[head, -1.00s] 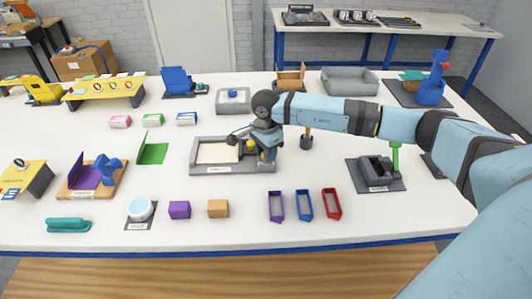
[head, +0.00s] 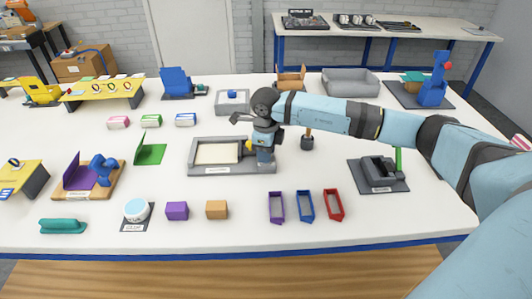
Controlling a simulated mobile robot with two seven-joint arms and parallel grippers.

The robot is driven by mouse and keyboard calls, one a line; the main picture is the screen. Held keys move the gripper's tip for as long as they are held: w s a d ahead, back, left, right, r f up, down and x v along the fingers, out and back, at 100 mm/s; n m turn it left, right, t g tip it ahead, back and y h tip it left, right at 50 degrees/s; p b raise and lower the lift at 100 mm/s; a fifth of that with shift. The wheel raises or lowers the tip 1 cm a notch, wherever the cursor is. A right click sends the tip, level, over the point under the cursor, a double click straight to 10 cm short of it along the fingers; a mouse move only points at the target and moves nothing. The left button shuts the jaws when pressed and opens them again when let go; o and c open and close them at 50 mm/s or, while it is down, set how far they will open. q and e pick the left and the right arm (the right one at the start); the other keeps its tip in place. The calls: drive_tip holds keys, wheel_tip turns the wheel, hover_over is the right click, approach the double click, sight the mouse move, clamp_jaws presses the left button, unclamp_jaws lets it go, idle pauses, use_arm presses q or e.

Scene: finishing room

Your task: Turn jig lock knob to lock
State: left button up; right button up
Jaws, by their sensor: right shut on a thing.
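The jig (head: 232,169) is a grey tray-like fixture with a cream panel (head: 217,153) in it, at the middle of the table. My right gripper (head: 264,160) points down over the jig's right end. It is shut on the jig lock knob, which the fingers and wrist largely hide. A small yellow part (head: 248,146) shows just left of the fingers; I cannot tell whether it belongs to the knob. The knob's angle cannot be read. My left gripper is not in view.
A dark cup-like base with an orange handle (head: 307,143) stands close right of the gripper, under my forearm. Purple, blue and red trays (head: 305,206) lie in front. A green flap (head: 151,154) stands left of the jig. The table between is clear.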

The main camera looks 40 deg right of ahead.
drive_tip(key=m, duration=0.4)
drive_tip(key=shift+m, duration=0.4)
idle(0.4)
drive_tip(key=o, duration=0.9)
wheel_tip(320, 180, up, 14)
drive_tip(key=shift+f+b, duration=0.1)
drive_tip(key=shift+b, duration=0.3)
